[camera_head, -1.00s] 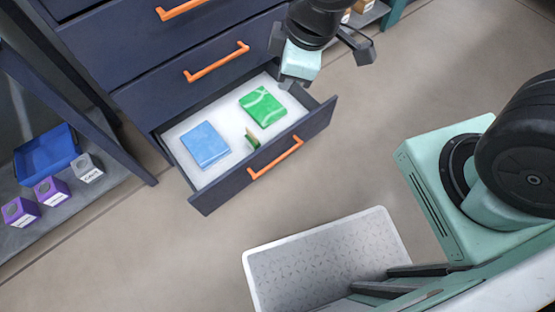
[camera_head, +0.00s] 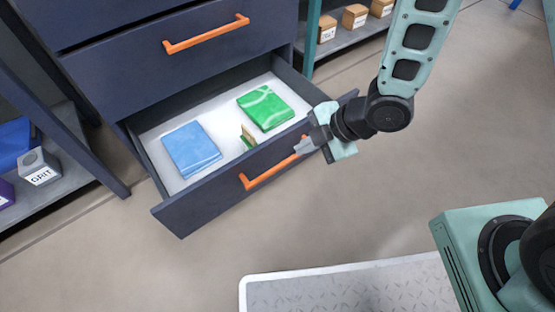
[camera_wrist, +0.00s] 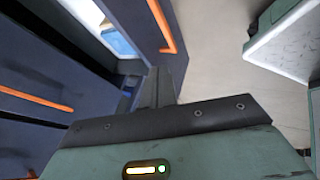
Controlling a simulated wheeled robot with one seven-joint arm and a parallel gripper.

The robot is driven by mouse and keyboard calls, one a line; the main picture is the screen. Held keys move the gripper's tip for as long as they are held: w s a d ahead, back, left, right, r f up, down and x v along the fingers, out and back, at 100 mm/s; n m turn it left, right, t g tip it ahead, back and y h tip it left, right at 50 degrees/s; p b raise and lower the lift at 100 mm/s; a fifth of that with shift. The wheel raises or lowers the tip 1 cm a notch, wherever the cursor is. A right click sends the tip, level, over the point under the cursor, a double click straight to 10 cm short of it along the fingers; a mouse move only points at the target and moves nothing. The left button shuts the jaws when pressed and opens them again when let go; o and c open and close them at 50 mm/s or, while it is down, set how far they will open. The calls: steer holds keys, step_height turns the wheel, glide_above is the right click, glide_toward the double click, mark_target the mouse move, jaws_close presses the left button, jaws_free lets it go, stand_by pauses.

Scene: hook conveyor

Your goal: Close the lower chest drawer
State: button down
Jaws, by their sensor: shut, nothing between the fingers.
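The lower chest drawer (camera_head: 205,205) is pulled out from the dark blue chest (camera_head: 110,40). Its orange handle (camera_head: 262,172) is on the front face. Inside lie a blue packet (camera_head: 191,148), a green packet (camera_head: 265,108) and a small item standing between them (camera_head: 247,137). My gripper (camera_head: 303,146) is shut and empty at the right end of the handle, by the drawer front; I cannot tell whether it touches. In the wrist view the shut fingers (camera_wrist: 158,88) point toward the drawer front and handle (camera_wrist: 162,25).
The drawer above, with its orange handle (camera_head: 207,34), is shut. A shelf with boxes (camera_head: 355,17) stands at the back right, and another with a grey box (camera_head: 40,166) at the left. The floor in front of the drawer is clear down to a pale patterned platform (camera_head: 350,290).

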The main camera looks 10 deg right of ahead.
steer(key=f, duration=0.1)
steer(key=b, duration=0.7)
glide_toward(258, 157)
steer(key=f, duration=0.1)
steer(key=a+f, duration=0.1)
steer(key=f, duration=0.2)
steer(key=shift+s+a+f, duration=0.1)
steer(key=shift+a, duration=0.3)
steer(key=shift+w+a, duration=0.4)
steer(key=shift+w, duration=0.2)
